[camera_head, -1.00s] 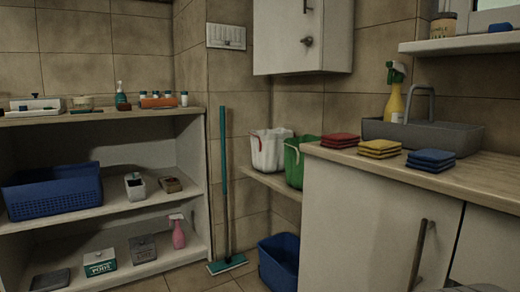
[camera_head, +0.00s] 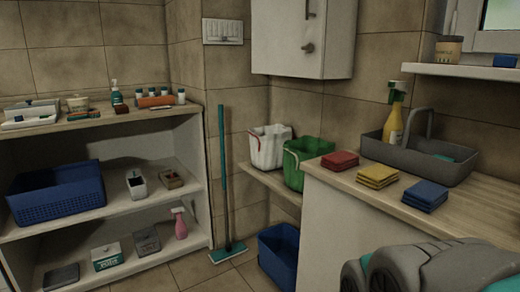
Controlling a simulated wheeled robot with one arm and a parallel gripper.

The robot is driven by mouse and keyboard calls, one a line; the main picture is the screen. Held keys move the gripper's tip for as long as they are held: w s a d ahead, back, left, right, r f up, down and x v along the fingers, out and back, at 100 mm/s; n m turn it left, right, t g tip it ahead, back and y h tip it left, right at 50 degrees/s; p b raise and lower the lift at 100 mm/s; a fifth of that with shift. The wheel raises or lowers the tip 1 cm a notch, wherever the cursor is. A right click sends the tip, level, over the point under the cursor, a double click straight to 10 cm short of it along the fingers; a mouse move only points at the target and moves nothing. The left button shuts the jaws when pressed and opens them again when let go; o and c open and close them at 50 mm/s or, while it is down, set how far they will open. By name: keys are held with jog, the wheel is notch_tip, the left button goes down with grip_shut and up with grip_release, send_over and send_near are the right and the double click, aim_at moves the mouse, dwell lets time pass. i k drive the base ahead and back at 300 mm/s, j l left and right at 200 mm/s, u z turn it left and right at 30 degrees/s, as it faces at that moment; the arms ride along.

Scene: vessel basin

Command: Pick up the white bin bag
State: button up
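The white bin bag (camera_head: 269,148) stands upright on a low wooden shelf in the corner, below the wall cabinet. It looks like a white bag with an open top and a reddish handle or trim. A green bag (camera_head: 305,160) stands close at its right and slightly nearer. Part of my arm (camera_head: 430,268) shows at the bottom right, grey and teal, well away from the bag. My gripper's fingers are not in view.
A counter (camera_head: 326,177) with sponge stacks (camera_head: 377,176) and a grey caddy (camera_head: 440,165) lies at right. A blue bin (camera_head: 278,256) stands on the floor below the bags. A teal mop (camera_head: 224,190) leans left of them. Shelves (camera_head: 150,204) fill the left.

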aim_at(266, 154)
jog(key=z, duration=0.5)
jog(key=i+j+z, duration=0.15)
jog(key=j+z, duration=0.15)
jog(key=i+j+z, duration=0.15)
jog(key=j+z, duration=0.45)
jog(key=i+j+z, duration=0.1)
jog(key=j+z, duration=0.15)
jog(key=j, duration=0.25)
